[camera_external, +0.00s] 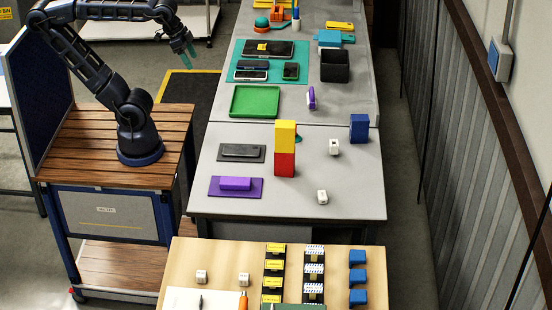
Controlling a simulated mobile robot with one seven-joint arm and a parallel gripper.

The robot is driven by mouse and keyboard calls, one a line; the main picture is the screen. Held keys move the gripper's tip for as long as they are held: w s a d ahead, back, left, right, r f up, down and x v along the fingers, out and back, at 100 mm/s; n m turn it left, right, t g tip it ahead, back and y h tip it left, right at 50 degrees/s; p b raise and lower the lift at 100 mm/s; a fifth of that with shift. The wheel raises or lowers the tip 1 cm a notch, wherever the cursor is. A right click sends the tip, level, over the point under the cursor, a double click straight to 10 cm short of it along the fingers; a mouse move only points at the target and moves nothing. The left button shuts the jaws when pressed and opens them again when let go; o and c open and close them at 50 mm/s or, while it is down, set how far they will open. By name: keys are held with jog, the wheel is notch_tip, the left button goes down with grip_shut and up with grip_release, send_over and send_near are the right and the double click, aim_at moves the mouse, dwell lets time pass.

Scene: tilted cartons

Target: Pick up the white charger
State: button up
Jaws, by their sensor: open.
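Two small white blocks sit on the right of the near grey table, and either looks like a charger. One white block (334,147) is right of the stacked yellow and red blocks. The other white block (322,197) is nearer the table's front edge. Each has small dark marks, too small to read. My gripper (187,58) has teal fingertips and is open. It hangs in the air at the upper left, off the tables and far from both white blocks.
A yellow block (285,136) stands on a red block (285,164) beside the white blocks. A blue block (359,128) stands near the right edge. A purple block (235,184) lies on the left. Farther back are a green tray (255,101) and a black bin (334,66).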

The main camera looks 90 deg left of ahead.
notch_tip(320, 180, up, 5)
jog(key=w+d+f+n+t+h, duration=0.2)
jog(key=w+d+f+n, duration=0.35)
jog(key=w, duration=0.85)
jog(key=w+d+f+n+t+h, duration=0.25)
jog(key=w+d+f, duration=0.35)
jog(key=w+d, duration=0.55)
jog(key=w+d+f+n+t+h, duration=0.1)
jog(key=w+d+f+n, duration=0.45)
jog(key=w, duration=0.95)
notch_tip(320, 180, up, 17)
jog(key=n+t+y, duration=0.7)
jog(key=n+t, duration=0.1)
jog(key=n, duration=1.6)
send_over(332, 144)
jog(key=s+a, duration=0.1)
jog(key=s, duration=0.1)
jog(key=shift+m, duration=0.25)
jog(key=f, duration=4)
jog(key=shift+s+d, duration=0.2)
jog(key=shift+d, duration=0.05)
jog(key=shift+w+a+f, duration=0.1)
jog(key=shift+w+a, duration=0.05)
jog(key=shift+w, duration=1.1)
jog(key=shift+w+a+f, duration=0.1)
jog(key=shift+w, duration=1.15)
